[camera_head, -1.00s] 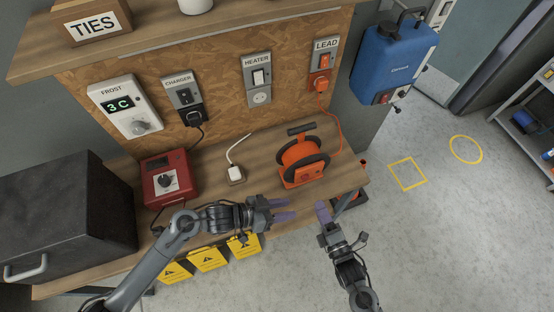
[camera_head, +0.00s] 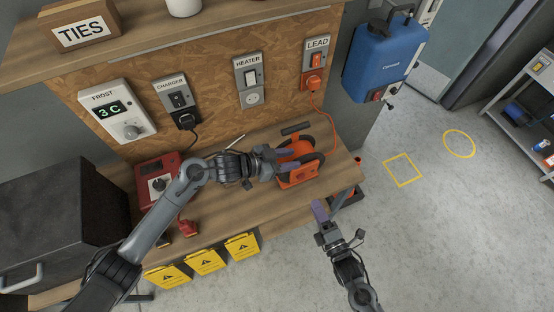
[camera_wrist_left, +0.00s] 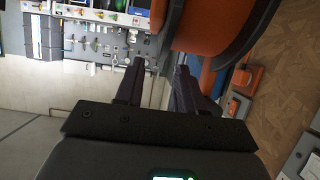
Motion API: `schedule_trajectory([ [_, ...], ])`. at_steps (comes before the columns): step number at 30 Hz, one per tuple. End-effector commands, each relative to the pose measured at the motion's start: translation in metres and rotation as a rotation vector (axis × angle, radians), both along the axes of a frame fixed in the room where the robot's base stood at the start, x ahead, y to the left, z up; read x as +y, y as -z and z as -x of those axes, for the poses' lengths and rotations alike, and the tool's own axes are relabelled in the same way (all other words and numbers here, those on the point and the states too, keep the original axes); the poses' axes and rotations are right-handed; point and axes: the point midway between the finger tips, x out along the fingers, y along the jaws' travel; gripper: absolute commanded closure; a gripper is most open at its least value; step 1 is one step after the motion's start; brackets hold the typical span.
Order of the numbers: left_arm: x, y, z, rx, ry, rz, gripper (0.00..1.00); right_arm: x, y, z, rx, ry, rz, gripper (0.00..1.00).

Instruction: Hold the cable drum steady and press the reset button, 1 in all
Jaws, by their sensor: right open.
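The orange cable drum (camera_head: 298,176) with dark flanges stands on the right part of the bench. Its lead runs up to the orange plug in the LEAD socket. My left gripper (camera_head: 288,158) is at the drum's left side, its fingers apart and partly over it. In the left wrist view, the drum (camera_wrist_left: 205,25) fills the upper right just beyond the two fingertips (camera_wrist_left: 160,66); I cannot tell whether they touch it. A reset button cannot be made out; the drum's face is partly hidden. My right gripper (camera_head: 320,210) is open and empty in front of the bench edge.
The bench (camera_head: 235,210) also bears a red box with a dial (camera_head: 157,178), a small red item (camera_head: 188,228) and a black cabinet (camera_head: 60,220). A blue tank (camera_head: 385,58) hangs to the right. Yellow tags hang along the front edge.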

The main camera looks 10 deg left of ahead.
Motion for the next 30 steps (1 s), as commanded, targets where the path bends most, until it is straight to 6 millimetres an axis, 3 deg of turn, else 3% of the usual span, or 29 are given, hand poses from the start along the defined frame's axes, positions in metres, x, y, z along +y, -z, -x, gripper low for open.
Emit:
schedule_trajectory([
  [10, -0.035, 0.016, -0.021, 0.000, 0.001, 0.001, 0.62, 0.000, 0.000, 0.000, 0.000, 0.000, 0.000, 0.57],
  [24, -0.041, 0.020, -0.025, 0.000, 0.000, 0.000, 0.62, 0.000, 0.000, 0.000, 0.000, 0.000, 0.000, 0.57],
  [30, -0.041, 0.020, -0.025, -0.001, 0.000, 0.000, 0.91, 0.000, 0.000, 0.000, 0.000, 0.000, 0.000, 0.57],
])
